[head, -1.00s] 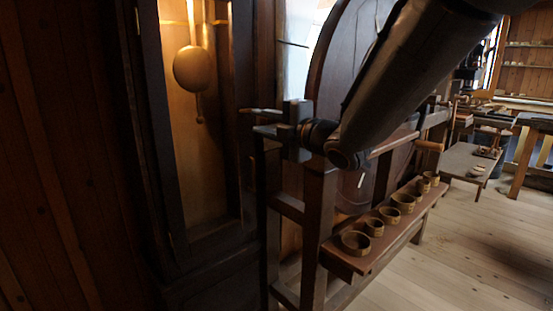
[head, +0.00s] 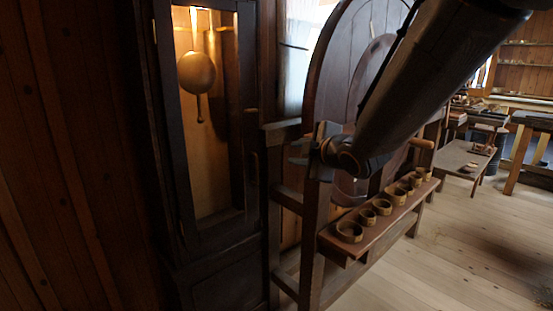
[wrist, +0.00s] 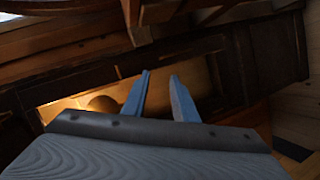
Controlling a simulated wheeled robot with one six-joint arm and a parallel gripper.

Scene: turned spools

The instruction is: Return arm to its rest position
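My arm (head: 440,75) reaches down from the upper right of the head view and ends at my gripper (head: 318,148), in front of the dark wooden frame with the large wheel. In the wrist view my gripper (wrist: 160,97) shows two blue-grey fingers standing apart with nothing held between them. A tall dark clock case (head: 250,60) stands to the left of my gripper, with a round pendulum bob (head: 196,72) lit inside.
The wooden frame (head: 312,235) and wheel (head: 330,65) stand close to my gripper and arm. A narrow shelf (head: 385,222) holds several small round wooden cups. A low bench (head: 455,160) stands farther right. Plank floor (head: 470,235) is open at the lower right.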

